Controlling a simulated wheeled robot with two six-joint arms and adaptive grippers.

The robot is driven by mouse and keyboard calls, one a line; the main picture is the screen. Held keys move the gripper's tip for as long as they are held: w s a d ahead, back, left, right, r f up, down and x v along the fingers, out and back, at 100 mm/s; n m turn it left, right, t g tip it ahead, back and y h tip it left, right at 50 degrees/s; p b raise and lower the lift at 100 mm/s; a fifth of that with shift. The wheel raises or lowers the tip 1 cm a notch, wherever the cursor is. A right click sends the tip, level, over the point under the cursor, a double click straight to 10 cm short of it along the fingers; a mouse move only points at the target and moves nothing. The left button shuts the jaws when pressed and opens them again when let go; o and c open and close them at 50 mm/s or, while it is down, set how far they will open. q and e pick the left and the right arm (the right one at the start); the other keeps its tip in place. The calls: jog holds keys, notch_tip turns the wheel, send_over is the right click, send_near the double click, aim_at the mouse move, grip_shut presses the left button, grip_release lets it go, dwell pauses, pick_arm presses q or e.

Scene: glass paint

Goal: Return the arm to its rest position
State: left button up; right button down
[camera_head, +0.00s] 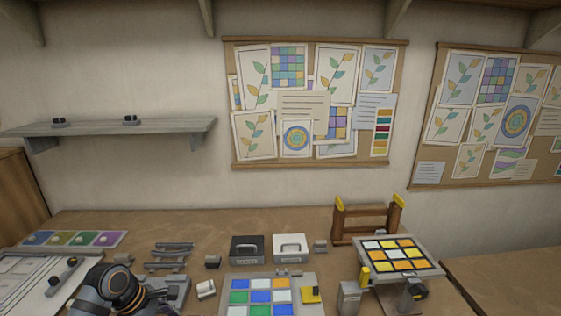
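My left arm shows at the lower left as a dark, rounded joint with an orange ring. Its gripper (162,297) appears as small dark parts just right of the joint, over or beside a grey block on the bench. It is too small and overlapped to tell whether it is open or shut, or whether it touches the block. My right arm and gripper are not in view.
The wooden bench (215,222) carries a colored glass panel (232,311) at front center and a raised yellow, orange and white panel (436,270) at right. Black (247,242) and white (290,241) boxes stand behind. A palette strip (117,236) and white board (22,268) lie left.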

pick_arm(q)
jog(key=f+m, duration=0.1)
jog(key=s+d+f+m, duration=0.1)
jog(key=m, duration=0.1)
jog(key=s+d+f+m, duration=0.1)
jog(key=f, duration=0.1)
jog(key=shift+s+d, duration=0.15)
jog(key=shift+s, duration=0.1)
jog(key=s+d+f+m+t+y, duration=0.2)
jog(key=s+m+y, duration=0.2)
jog(key=s+m, duration=1.2)
jog(key=s+a+f+m+g+b, duration=0.1)
jog(key=a+f, duration=0.1)
jog(key=f, duration=1.3)
jog(key=s+a+f+g+b, duration=0.1)
jog(key=f, duration=1.4)
jog(key=s+a+f, duration=0.1)
jog(key=s+f, duration=1.4)
jog(key=s, duration=0.2)
jog(key=shift+g+b, duration=0.3)
jog(key=shift+g, duration=0.1)
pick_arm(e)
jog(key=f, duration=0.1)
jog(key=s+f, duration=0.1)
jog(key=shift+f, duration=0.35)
pick_arm(q)
jog(key=shift+s+a, duration=0.1)
